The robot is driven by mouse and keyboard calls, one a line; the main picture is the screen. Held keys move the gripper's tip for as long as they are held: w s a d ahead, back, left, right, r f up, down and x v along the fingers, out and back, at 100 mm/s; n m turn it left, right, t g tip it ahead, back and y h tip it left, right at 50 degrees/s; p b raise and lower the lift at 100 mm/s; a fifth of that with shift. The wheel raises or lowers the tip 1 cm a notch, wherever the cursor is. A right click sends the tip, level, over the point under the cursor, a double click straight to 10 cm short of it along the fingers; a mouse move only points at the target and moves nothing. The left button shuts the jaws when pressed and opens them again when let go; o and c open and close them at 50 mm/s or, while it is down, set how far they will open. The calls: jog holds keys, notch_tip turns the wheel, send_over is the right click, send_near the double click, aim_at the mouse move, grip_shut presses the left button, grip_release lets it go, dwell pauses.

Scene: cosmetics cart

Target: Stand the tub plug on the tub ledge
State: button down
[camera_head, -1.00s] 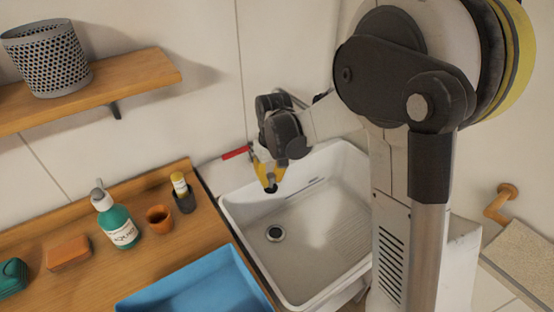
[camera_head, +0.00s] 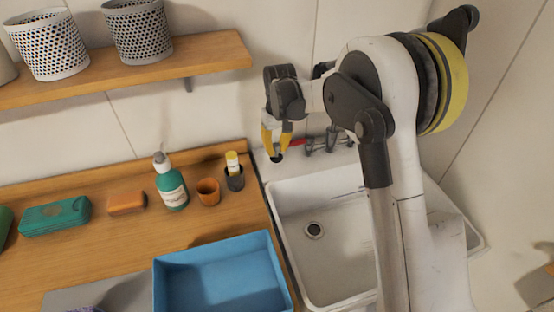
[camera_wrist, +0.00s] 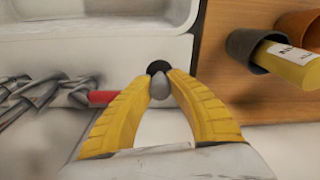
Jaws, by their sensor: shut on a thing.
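The tub plug is a small dark round piece (camera_head: 277,158) with a grey knob; in the wrist view its grey knob (camera_wrist: 160,88) sits between my fingertips, with the black part just beyond. My gripper (camera_head: 275,150) has yellow fingers and is shut on the plug; it also shows in the wrist view (camera_wrist: 160,85). In the head view, the plug appears over the back left of the white tub ledge (camera_head: 268,174), left of the tap. I cannot tell whether the plug touches the ledge. The ledge also shows in the wrist view (camera_wrist: 120,60).
A grey tap (camera_head: 330,140) with a red handle (camera_head: 298,142) stands close right of my gripper. The basin (camera_head: 335,260) with its drain (camera_head: 313,231) lies in front. On the wooden counter (camera_head: 225,210) are a dark cup (camera_head: 235,182) with a yellow tube, an orange cup (camera_head: 208,192) and a blue tray (camera_head: 222,242).

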aim_at(276, 156)
jog(key=shift+f+b, duration=0.65)
jog(key=shift+f, duration=1.35)
jog(key=shift+f, duration=0.15)
jog(key=c, duration=1.4)
grip_release()
